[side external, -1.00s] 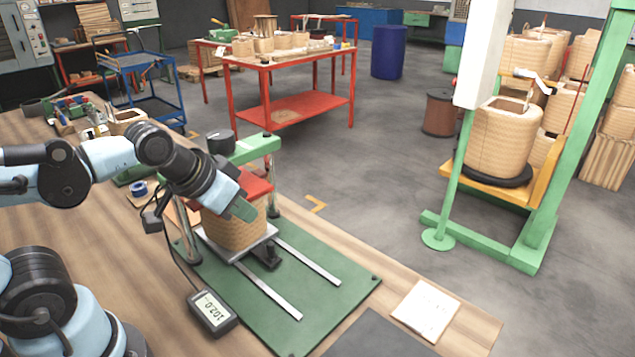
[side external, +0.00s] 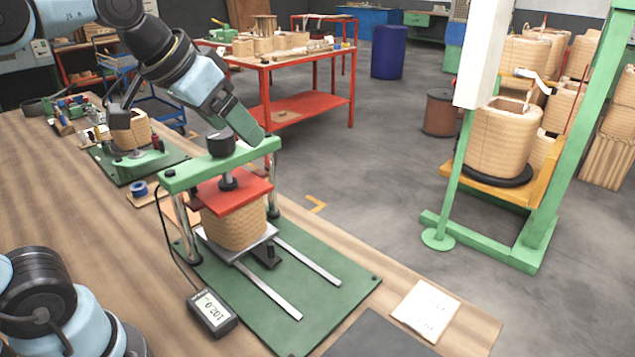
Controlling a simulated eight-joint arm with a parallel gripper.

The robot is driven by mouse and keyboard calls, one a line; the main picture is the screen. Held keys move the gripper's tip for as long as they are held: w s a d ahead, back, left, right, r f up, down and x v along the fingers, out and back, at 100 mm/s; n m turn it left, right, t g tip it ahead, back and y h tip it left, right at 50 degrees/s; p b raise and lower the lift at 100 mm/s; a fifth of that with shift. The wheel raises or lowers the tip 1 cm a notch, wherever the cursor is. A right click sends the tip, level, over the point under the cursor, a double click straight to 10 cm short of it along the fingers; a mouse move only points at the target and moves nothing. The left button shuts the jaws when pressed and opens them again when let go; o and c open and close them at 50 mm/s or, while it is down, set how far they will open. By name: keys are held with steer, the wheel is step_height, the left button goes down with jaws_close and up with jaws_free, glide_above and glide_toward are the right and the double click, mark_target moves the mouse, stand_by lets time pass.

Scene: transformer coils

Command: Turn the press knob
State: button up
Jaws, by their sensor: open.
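The press knob (side external: 221,142) is a black round knob on top of the green crossbar (side external: 185,180) of the press. Below the bar, a red plate (side external: 207,190) rests on or just above a woven tan coil (side external: 235,228), which sits on a grey metal plate. My gripper (side external: 254,132) is open, with green fingers pointing down and right. In the picture its tips are above and right of the knob, near the right end of the crossbar. It holds nothing visible. I cannot tell whether the tips touch the bar.
A second small fixture with a coil (side external: 132,132) stands behind left. A paper sheet (side external: 426,309) lies at the front right.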

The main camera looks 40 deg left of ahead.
step_height(320, 180, up, 11)
steer(key=n+g, duration=0.7)
steer(key=n, duration=1.1)
glide_above(221, 142)
steer(key=w+a, duration=0.1)
steer(key=a, duration=0.1)
steer(key=shift+w+a+f, duration=0.1)
steer(key=shift+f, duration=4.2)
steer(key=shift+w+a+f, duration=0.1)
steer(key=shift+f, duration=4.15)
steer(key=c, duration=1)
steer(key=shift+c, duration=0.2)
steer(key=shift+m, duration=0.4)
